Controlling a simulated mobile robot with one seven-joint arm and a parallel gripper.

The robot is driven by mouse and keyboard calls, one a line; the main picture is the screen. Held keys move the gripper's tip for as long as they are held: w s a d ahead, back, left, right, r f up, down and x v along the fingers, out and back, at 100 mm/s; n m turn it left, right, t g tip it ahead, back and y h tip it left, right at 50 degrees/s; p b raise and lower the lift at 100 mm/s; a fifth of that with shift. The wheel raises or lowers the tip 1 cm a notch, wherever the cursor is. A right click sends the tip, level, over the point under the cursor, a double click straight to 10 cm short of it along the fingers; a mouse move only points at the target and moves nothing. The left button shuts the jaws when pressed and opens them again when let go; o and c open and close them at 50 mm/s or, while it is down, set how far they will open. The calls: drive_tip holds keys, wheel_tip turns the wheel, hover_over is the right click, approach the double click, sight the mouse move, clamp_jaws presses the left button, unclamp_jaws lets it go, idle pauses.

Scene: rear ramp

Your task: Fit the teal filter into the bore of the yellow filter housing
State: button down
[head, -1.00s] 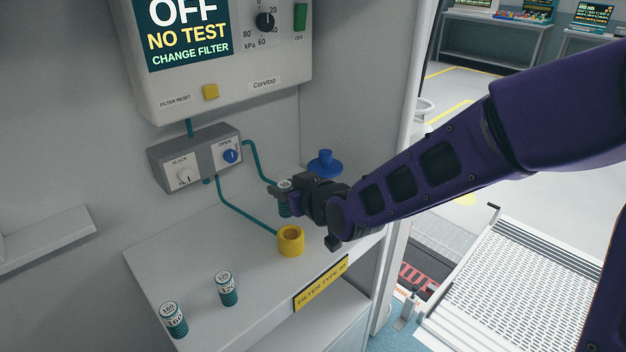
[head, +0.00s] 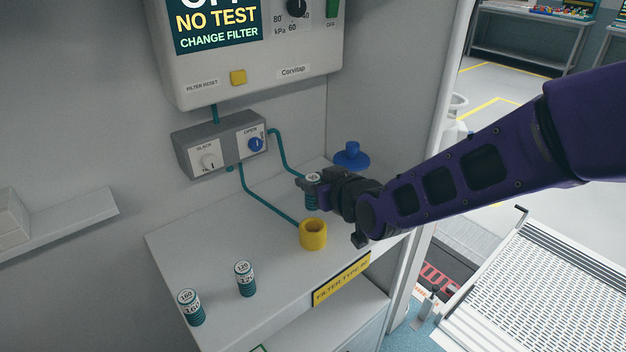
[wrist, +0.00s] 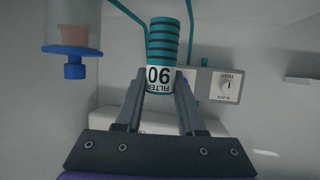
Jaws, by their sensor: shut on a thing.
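The teal ribbed filter (head: 311,201) is upright in my gripper (head: 314,189), above the yellow filter housing (head: 313,242) and apart from it. In the wrist view the fingers close on the white-labelled end of the filter (wrist: 161,45); the label reads 90, upside down. The housing is a short yellow cylinder with an open bore, standing on the white shelf (head: 215,240) near its front edge. The bore looks empty. The housing is not visible in the wrist view.
Two other teal filters, marked 120 (head: 245,280) and 160 (head: 190,308), stand to the left on the shelf. A blue flanged piece (head: 351,157) is behind my gripper. Teal tubes run down from the grey valve box (head: 220,145). A yellow sign (head: 341,280) is on the front edge.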

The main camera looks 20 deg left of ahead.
drive_tip(key=shift+f+b, duration=1.9)
drive_tip(key=shift+f, duration=0.45)
drive_tip(key=shift+f, duration=2.3)
drive_tip(key=shift+c, duration=2.2)
unclamp_jaws()
